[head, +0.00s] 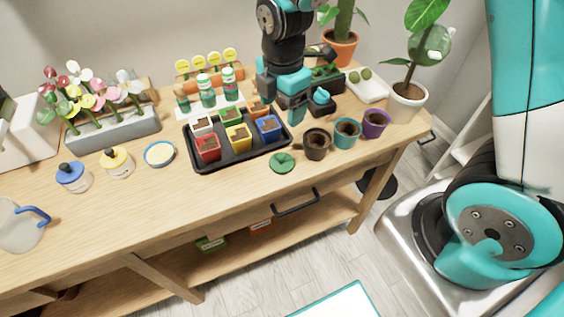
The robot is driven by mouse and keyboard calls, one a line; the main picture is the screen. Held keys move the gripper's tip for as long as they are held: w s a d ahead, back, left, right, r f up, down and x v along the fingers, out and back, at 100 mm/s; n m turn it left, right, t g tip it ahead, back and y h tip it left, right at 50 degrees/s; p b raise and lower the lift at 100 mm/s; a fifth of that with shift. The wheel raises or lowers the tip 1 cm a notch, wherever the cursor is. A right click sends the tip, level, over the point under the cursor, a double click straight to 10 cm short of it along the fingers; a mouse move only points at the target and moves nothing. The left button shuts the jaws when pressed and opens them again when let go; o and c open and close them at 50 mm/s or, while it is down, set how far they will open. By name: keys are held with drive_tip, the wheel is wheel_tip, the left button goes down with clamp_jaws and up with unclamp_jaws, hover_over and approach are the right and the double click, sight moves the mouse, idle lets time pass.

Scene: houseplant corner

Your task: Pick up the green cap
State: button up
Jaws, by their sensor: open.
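A flat, round green piece (282,162) lies on the wooden table in front of the black tray; it is the most cap-like green thing in view, but it is too small to tell for sure. Several small green bottles (207,92) stand on a white sheet behind the tray; the colours of their tops are hard to make out. My gripper (309,106) is open and points down behind the tray's right end, above and behind the green piece and apart from it. My gripper hides part of the table there.
The black tray (196,158) holds several coloured pots. Brown, teal and purple pots (376,124) stand right of the green piece, the brown pot (317,146) close to it. Tall potted plants (407,103) stand at the right. The table's front strip (200,215) is clear.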

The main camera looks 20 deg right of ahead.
drive_tip(key=p, duration=0.2)
approach(282, 155)
wheel_tip(282, 155, down, 5)
drive_tip(key=shift+w+a+f, duration=0.1)
drive_tip(key=shift+a+f, duration=0.1)
drive_tip(key=shift+f, duration=0.05)
drive_tip(key=shift+d+f+p, duration=0.1)
drive_tip(key=shift+f+p, duration=1)
drive_tip(key=shift+f, duration=1.7)
drive_tip(key=c, duration=0.6)
